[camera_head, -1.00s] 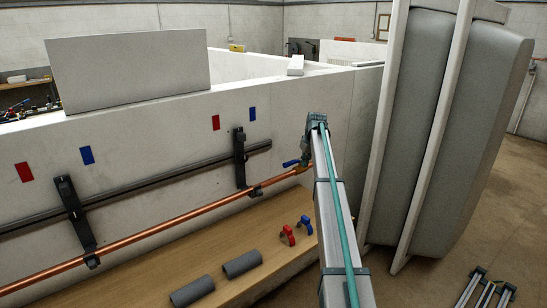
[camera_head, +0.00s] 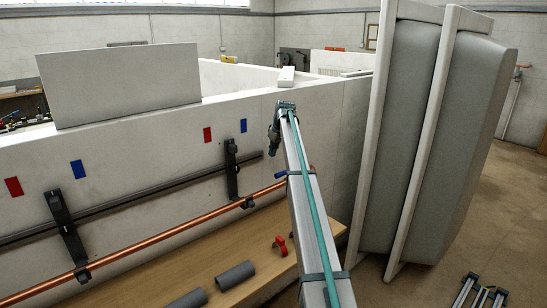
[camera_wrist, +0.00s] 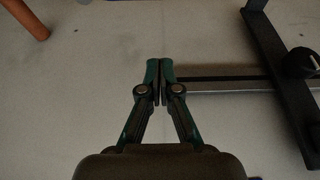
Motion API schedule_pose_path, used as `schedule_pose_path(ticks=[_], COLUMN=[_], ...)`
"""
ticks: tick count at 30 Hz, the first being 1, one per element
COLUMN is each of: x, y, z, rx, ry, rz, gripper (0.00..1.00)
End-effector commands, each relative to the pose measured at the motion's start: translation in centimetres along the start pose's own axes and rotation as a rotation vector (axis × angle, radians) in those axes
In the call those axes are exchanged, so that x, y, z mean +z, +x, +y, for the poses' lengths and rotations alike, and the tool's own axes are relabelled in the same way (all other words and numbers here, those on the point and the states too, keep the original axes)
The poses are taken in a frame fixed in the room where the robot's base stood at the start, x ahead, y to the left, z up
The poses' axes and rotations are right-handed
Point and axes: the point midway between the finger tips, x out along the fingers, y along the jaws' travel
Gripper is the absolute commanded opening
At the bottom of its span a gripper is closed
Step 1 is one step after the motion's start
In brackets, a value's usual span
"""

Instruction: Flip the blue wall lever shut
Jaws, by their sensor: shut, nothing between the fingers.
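The blue wall lever (camera_head: 281,175) shows in the head view at the right end of the copper pipe, just left of my arm. The arm hides its right part and the valve body, so I cannot tell its full angle. My gripper (camera_head: 275,150) is in front of the white wall, above the lever and apart from it. In the wrist view my gripper (camera_wrist: 160,68) is shut and empty, with its fingertips together. A thin strip of blue shows at the top edge there, too cut off to identify.
The copper pipe (camera_head: 185,231) and dark rail (camera_head: 120,200) run along the wall on black brackets (camera_head: 231,168). A red handle (camera_head: 280,245) and grey tubes (camera_head: 236,275) lie on the wooden bench (camera_head: 205,267). Tall grey padded panels (camera_head: 405,130) stand at right.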

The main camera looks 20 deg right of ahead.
Motion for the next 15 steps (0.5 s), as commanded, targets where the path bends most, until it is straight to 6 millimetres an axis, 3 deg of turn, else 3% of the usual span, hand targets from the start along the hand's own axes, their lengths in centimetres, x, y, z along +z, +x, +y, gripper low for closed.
schedule_pose_path(ticks=[13, 15], x=[-0.1, 0.7], y=[8.1, 8.3], z=[-0.1, -0.1], rx=[-0.002, 0.0], ry=[0.0, 0.001], rz=[-0.003, -0.002], gripper=[0.0, 0.0])
